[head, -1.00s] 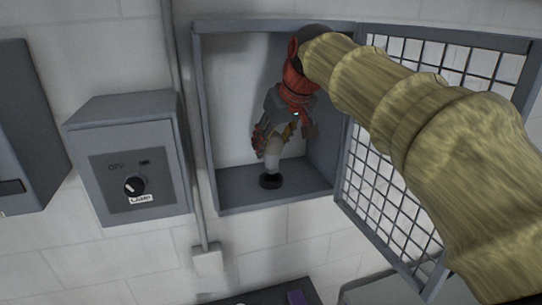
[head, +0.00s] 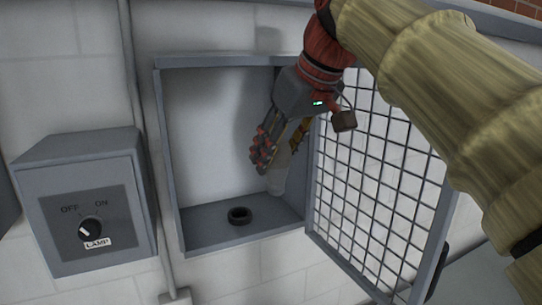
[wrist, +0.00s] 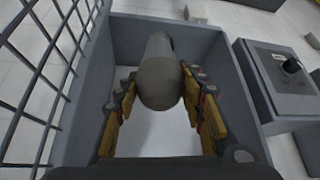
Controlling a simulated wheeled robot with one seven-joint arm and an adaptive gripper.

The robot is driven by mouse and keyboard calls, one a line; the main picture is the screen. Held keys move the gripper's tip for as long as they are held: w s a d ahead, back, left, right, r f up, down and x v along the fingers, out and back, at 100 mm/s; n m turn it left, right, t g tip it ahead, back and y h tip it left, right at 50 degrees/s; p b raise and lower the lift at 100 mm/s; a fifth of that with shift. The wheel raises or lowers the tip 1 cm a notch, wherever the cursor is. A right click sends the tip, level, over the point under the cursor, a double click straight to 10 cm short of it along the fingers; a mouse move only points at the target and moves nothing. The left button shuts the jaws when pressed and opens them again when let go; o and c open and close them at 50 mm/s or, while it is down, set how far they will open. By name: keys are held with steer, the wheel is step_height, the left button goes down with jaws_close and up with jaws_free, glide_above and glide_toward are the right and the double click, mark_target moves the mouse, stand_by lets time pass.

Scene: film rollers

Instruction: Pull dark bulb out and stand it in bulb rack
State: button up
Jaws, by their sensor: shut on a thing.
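My gripper (head: 278,156) is shut on the dark bulb (head: 278,178), a grey, frosted bulb with a rounded end. It hangs tilted inside the open wall box, to the right of the black ring-shaped socket (head: 239,215) and apart from it. In the wrist view the bulb (wrist: 160,75) sits between the yellow finger pads (wrist: 160,105), its rounded end towards the camera. I cannot make out the bulb rack in either view.
The grey wall box (head: 180,150) surrounds the gripper's fingers on its sides. Its wire-mesh door (head: 375,190) stands open at the right, close to my arm. A lamp switch box (head: 85,200) with a black knob is on the wall at the left.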

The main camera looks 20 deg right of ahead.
steer(key=shift+r+p, duration=1.9)
steer(key=shift+r, duration=0.35)
